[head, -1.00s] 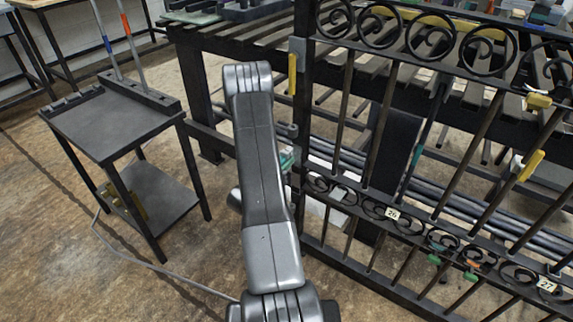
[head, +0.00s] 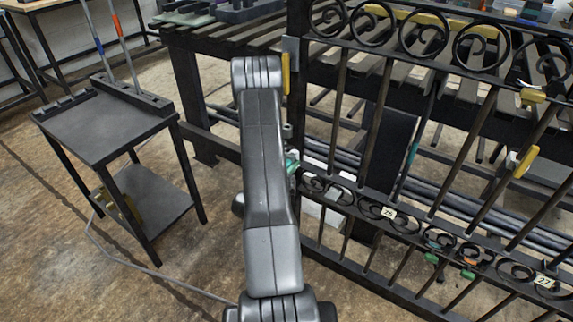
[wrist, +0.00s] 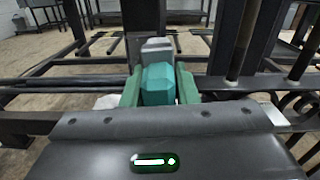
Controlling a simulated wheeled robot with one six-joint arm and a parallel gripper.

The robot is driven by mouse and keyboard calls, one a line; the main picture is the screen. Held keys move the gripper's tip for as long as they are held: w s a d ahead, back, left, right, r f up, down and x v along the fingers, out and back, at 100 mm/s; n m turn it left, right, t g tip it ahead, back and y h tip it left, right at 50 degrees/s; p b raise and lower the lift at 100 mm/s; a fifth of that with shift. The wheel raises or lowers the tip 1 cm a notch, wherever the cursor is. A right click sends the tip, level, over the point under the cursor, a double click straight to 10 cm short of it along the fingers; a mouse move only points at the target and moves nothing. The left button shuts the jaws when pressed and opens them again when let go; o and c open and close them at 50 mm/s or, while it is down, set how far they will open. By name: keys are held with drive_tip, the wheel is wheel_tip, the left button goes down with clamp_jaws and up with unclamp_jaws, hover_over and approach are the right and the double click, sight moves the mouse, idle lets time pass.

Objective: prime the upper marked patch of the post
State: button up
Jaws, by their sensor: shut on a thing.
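My gripper (wrist: 158,92) has green fingers shut on a teal tool handle (wrist: 157,80). A pale grey part (wrist: 157,48) of the tool shows beyond the handle; its far end is not clear. In the head view, only a bit of green at my gripper (head: 291,163) shows beside my arm, which hides the rest. The dark post (head: 297,95) stands at the gate's left end, and a dark upright (wrist: 146,18) rises beyond the tool in the wrist view. A pale grey patch (head: 290,47) is high on the post, above a yellow piece (head: 285,73). I cannot tell whether the tool touches the post.
The black scroll gate (head: 410,130) fills the right, with number tags and yellow pieces on it. A slatted bench (head: 225,40) stands behind. A dark trolley (head: 100,125) with two upright rods is at the left, and a cable lies on the floor.

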drive_tip(key=b+v, duration=0.1)
drive_tip(key=v, duration=0.5)
idle(0.3)
drive_tip(key=shift+b, duration=0.3)
drive_tip(key=v, duration=0.3)
drive_tip(key=shift+b, duration=0.4)
idle(0.4)
